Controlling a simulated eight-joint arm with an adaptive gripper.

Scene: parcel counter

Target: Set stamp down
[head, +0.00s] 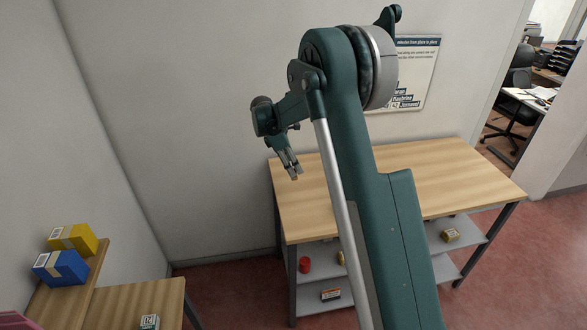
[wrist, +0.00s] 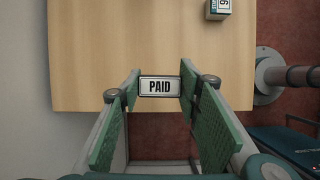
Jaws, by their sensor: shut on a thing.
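The stamp (wrist: 160,86) shows a pale label reading "PAID" in dark letters on its end in the wrist view. My gripper (wrist: 159,82) is shut on it, with a green finger pad on each side. In the wrist view the stamp appears over the near edge of a wooden tabletop (wrist: 150,40); its height above it is hard to tell. In the head view my gripper (head: 293,173) hangs in the air left of the arm, and the stamp is too small to make out clearly there.
A table (head: 440,165) with shelves below stands behind my arm; a red item (head: 304,264) and small boxes (head: 451,235) sit on the shelves. A lower left table (head: 120,300) bears a small box (head: 149,321). Yellow (head: 74,239) and blue (head: 60,267) boxes sit beside it.

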